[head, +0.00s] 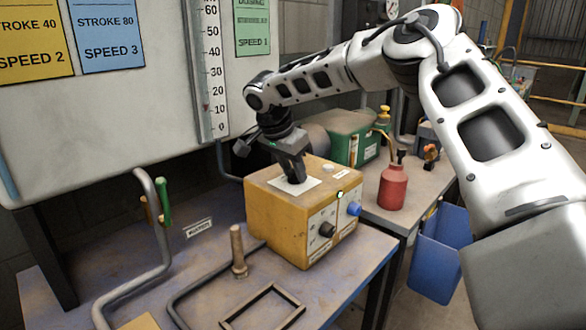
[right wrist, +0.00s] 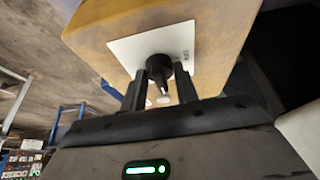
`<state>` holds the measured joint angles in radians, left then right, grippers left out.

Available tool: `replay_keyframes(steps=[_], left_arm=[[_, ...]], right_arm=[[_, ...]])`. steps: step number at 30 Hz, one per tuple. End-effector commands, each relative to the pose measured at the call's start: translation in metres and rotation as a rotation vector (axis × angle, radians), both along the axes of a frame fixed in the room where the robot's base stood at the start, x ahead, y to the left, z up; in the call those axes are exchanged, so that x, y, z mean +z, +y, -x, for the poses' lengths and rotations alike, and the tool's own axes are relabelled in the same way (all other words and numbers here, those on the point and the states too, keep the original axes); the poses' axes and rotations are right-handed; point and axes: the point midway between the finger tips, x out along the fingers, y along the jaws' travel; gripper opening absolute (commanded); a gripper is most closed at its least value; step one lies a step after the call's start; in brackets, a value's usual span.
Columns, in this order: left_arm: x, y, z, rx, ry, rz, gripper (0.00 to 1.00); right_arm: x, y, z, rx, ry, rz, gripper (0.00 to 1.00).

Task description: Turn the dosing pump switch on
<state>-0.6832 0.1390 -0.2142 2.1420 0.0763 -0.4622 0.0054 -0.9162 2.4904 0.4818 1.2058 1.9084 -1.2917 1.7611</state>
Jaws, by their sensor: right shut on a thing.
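The dosing pump is a yellow box (head: 272,216) on the workbench, with a white plate (head: 311,184) on its top. My right gripper (head: 292,180) reaches down onto that plate and hides the switch in the head view. In the right wrist view, the black switch knob (right wrist: 159,64) stands on the white plate (right wrist: 124,50). The two fingers (right wrist: 160,80) are shut on it from both sides. A small green light (head: 340,195) glows at the box's front top edge. The switch's angle is hard to read. My left gripper is not in view.
The box's front has a black knob (head: 327,230) and a blue knob (head: 354,209). A red bottle (head: 393,187) and a green machine (head: 352,136) stand behind it.

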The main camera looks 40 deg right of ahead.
Motion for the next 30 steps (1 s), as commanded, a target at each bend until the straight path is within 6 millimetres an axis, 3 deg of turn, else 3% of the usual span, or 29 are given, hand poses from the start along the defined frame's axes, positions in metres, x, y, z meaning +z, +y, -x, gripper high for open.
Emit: replay_keyframes(steps=[8,9,11,22,26,30], left_arm=[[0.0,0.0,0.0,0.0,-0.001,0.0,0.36],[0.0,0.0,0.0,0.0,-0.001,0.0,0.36],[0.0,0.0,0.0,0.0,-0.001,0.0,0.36],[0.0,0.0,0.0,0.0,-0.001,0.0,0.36],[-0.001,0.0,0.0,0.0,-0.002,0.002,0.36],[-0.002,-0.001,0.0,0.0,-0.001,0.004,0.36]], right_arm=[[-0.001,0.0,0.001,-0.001,0.003,-0.002,0.07],[-0.001,0.0,0.001,-0.001,0.003,-0.002,0.38],[-0.001,0.0,0.001,-0.001,0.002,-0.002,0.51],[0.005,0.002,0.0,0.001,-0.002,0.0,0.51],[0.022,0.01,0.0,0.003,-0.004,0.0,0.51],[0.052,0.022,0.001,0.003,-0.005,0.0,0.51]])
